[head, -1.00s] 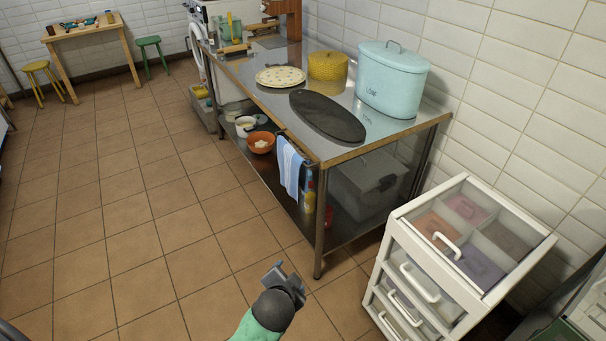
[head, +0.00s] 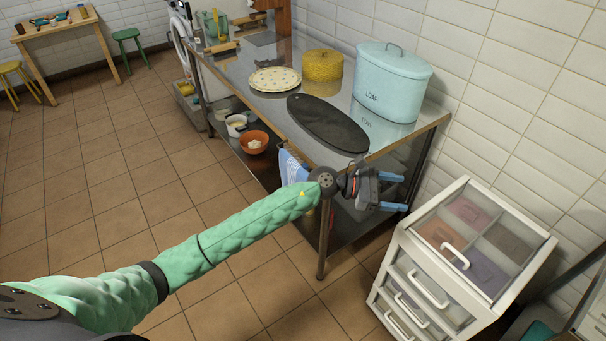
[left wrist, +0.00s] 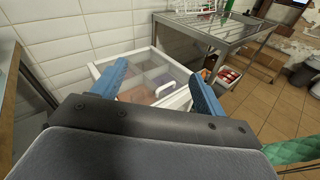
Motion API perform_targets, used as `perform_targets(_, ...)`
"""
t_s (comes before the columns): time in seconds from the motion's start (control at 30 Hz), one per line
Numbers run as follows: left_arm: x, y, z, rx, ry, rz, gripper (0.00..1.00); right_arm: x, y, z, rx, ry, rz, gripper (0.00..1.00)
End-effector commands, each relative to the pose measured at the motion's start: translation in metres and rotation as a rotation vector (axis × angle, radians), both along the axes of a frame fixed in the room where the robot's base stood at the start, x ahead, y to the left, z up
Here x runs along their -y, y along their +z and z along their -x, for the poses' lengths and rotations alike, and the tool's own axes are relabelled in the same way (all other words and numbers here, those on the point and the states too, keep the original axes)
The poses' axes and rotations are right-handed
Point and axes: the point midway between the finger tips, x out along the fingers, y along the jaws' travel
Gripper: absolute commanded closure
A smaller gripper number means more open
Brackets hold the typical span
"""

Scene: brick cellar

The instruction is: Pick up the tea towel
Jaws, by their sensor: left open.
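The tea towel (head: 291,168) is blue and white and hangs at the front side of the steel table, below the top. My left forearm and wrist hide much of it in the head view. My left gripper (head: 397,192) is open and empty, in front of the table's near end, to the right of the towel. Its blue fingers also show in the left wrist view (left wrist: 160,82), spread apart, with the drawer unit beyond them. The towel does not show in the left wrist view. My right gripper is not in view.
The steel table (head: 262,105) holds a blue loaf tin (head: 393,85), a dark oval board (head: 328,122), a plate (head: 275,80) and a yellow container (head: 322,66). An orange bowl (head: 254,142) is on its lower shelf. A white drawer unit (head: 455,262) stands right.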

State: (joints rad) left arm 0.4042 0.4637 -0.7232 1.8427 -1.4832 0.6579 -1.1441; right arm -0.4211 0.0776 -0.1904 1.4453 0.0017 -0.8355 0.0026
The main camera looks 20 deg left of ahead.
Motion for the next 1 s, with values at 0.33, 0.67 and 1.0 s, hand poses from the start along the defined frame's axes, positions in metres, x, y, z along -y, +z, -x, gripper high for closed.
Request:
perform_targets(0.33,-0.132,-0.050,-0.069,0.356,-0.430,-0.899,0.27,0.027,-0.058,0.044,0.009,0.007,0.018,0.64)
perform_targets(0.67,-0.275,-0.028,-0.116,0.334,-0.682,-1.415,0.27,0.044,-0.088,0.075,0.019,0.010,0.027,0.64)
perform_targets(1.0,-0.290,-0.040,-0.119,0.315,-0.711,-1.465,0.27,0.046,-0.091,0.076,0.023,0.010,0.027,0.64)
